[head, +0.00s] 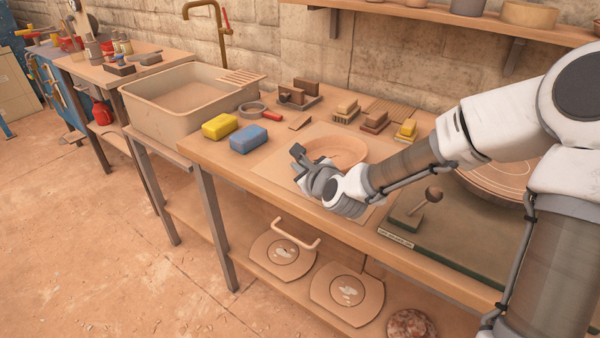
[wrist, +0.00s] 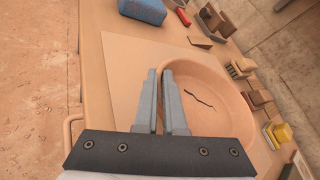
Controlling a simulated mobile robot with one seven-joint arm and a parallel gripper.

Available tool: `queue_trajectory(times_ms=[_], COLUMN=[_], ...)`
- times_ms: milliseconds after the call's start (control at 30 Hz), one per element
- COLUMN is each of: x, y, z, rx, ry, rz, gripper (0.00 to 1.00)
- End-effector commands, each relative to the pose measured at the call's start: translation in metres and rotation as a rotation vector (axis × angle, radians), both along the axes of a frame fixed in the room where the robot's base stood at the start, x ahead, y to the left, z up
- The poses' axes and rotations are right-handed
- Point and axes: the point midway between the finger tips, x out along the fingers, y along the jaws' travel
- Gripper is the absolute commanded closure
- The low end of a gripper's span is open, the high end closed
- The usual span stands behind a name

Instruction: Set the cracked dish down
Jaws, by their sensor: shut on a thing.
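The cracked dish (head: 338,149) is a round, shallow, terracotta-coloured bowl over a pale square board (head: 296,142) on the workbench. In the wrist view the dish (wrist: 215,98) shows a dark, wavy crack across its inner floor. My gripper (head: 298,158) is at the dish's near left side in the head view. In the wrist view my gripper (wrist: 163,80) is shut on the dish's rim, with one finger on each side of the wall. The dish looks about level. I cannot tell whether its base touches the board; the underside is hidden.
A yellow sponge (head: 219,126) and a blue sponge (head: 248,139) lie left of the board. Several brushes and blocks (head: 375,121) stand behind. A basin (head: 185,100) is at the left. A green plate with a knobbed lever (head: 410,213) lies to the right.

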Motion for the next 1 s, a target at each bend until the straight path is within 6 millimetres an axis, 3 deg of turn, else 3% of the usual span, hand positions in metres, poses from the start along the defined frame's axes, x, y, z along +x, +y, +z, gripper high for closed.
queue_trajectory(times_ms=[67,400,600,1000], x=[0.0004,0.0004,0.0000,0.0002], y=[0.0001,-0.0003,-0.0004,-0.0002], z=[-0.0100,-0.0122,-0.0120,-0.0082], rx=[-0.001,-0.001,0.000,0.000], ry=[-0.002,-0.003,0.000,0.000], rz=[0.000,0.000,0.000,0.000], gripper=[1.00,1.00,0.63,0.63])
